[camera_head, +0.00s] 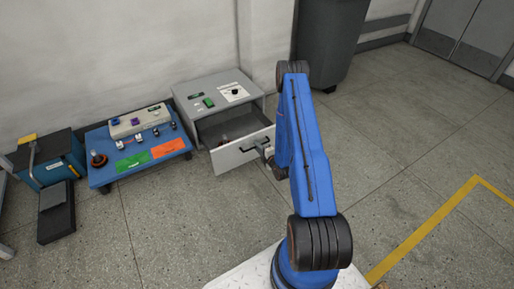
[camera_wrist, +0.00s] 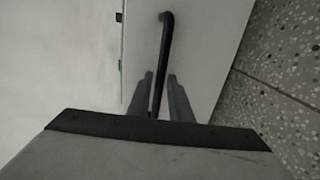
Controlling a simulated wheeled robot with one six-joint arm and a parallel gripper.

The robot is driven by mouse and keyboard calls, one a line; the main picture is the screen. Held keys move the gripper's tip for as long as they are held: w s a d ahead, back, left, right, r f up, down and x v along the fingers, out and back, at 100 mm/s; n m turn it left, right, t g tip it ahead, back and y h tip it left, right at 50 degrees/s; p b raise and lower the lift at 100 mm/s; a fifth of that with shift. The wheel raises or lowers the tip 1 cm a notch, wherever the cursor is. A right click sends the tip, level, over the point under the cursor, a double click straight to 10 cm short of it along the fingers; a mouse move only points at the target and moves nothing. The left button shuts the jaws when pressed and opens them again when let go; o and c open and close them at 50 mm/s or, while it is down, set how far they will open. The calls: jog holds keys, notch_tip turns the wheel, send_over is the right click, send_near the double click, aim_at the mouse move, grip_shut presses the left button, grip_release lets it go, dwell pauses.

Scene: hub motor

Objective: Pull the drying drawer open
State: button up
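The drying drawer (camera_head: 241,153) stands well out of the grey cabinet (camera_head: 215,88), and its inside shows from above. Something small and reddish lies in it, too small to make out. Its dark bar handle (camera_wrist: 166,50) runs down the pale drawer front in the wrist view. My gripper (camera_head: 262,146) is at the drawer front, partly hidden by my blue arm. In the wrist view my gripper's two fingers (camera_wrist: 161,82) stand close on either side of the handle, seemingly shut on it.
Left of the cabinet is a blue bench (camera_head: 105,180) with a control box, green and orange labels. A blue box (camera_head: 58,170) stands farther left. A dark bin (camera_head: 328,40) stands behind my arm. The floor (camera_head: 190,235) in front of the drawer is clear.

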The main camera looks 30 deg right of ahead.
jog(key=v, duration=1.6)
jog(key=shift+s, duration=0.1)
